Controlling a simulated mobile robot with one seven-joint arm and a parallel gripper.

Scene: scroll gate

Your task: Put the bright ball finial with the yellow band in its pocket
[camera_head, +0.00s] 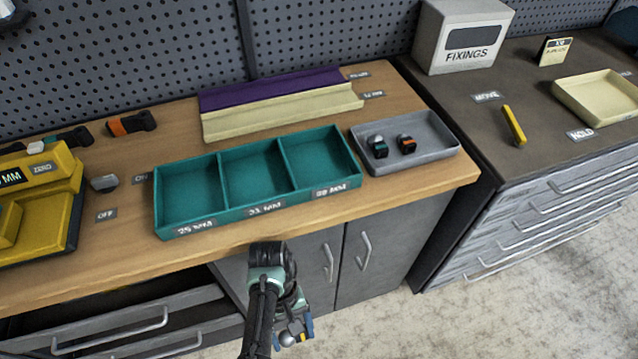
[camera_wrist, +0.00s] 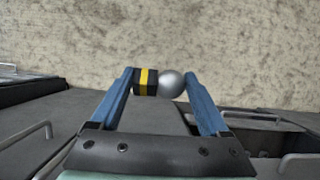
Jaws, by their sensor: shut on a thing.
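The ball finial (camera_wrist: 146,82) has a bright silver ball and a black collar with a yellow band. My gripper (camera_wrist: 159,82) is shut on it in the wrist view, with the collar at the left finger and the ball toward the right finger. In the head view my gripper (camera_head: 296,332) hangs low in front of the bench; the silver ball (camera_head: 286,338) shows there, but the band is hard to make out. The teal tray (camera_head: 258,212) on the bench has three empty pockets, with labels that seem to read 25, 31 and 28 MM from left to right.
A grey tray (camera_head: 452,157) right of the teal tray holds two small dark pieces, one teal-banded and one orange-banded. A yellow device (camera_head: 50,205) stands at the left. Purple and cream racks (camera_head: 290,112) lie behind. An open drawer (camera_head: 120,318) juts out at lower left.

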